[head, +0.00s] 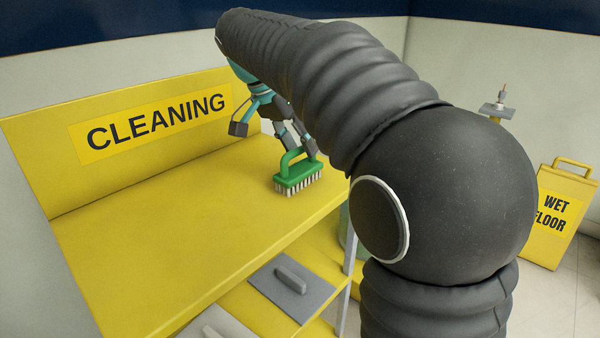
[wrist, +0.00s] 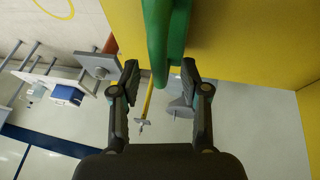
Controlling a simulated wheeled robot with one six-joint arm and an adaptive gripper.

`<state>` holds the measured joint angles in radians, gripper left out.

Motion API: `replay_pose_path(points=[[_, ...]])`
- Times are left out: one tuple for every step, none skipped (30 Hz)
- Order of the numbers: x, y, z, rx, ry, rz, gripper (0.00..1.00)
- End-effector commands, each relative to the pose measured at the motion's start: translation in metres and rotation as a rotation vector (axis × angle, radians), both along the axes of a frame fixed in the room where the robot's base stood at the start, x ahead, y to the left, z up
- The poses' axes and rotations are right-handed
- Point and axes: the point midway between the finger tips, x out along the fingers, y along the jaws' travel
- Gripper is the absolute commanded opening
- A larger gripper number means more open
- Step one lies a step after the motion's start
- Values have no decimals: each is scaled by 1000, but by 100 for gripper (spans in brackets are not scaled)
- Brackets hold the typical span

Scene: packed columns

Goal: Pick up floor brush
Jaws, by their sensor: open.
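The floor brush (head: 298,183) is green with a looped handle and pale bristles. It rests bristles down on the yellow shelf top (head: 175,240), near the front edge. My gripper (head: 273,138) is open just above and beside the brush handle. In the wrist view, the green handle (wrist: 165,45) comes down from the top edge between the two dark fingertips of my gripper (wrist: 160,78). Gaps show on both sides of the handle. I cannot tell how deep the handle sits between the fingers. The bristles are hidden in the wrist view.
A yellow back panel (head: 158,120) reading "CLEANING" stands behind the shelf top. A grey lidded item (head: 290,283) lies on a lower level. A yellow "WET FLOOR" sign (head: 556,215) stands at the right. The shelf top left of the brush is clear.

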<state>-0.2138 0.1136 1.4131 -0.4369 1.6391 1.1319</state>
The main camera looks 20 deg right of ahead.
Motion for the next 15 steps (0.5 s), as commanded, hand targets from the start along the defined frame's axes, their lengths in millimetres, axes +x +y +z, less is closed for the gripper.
replay_pose_path(points=[[0, -3, -6, 0, 0, -1, 46], [0, -4, -9, -1, 1, 0, 46], [0, -5, -12, 0, 0, 0, 46], [0, -6, -14, 0, 0, 0, 46], [1, -7, -15, 1, -1, 0, 46], [1, -7, -16, 1, -1, 0, 46], [1, -7, -17, 1, -1, 1, 46], [1, -7, -17, 0, -2, 1, 46], [1, -7, -17, 0, -2, 1, 46], [1, -7, -17, 0, -2, 1, 46], [1, -7, -17, 0, -2, 1, 46], [1, -7, -16, 0, -1, 1, 46], [1, -7, -16, 0, -1, 1, 43], [1, -7, -16, 1, -1, 0, 36], [1, -7, -16, 1, -1, 0, 26]])
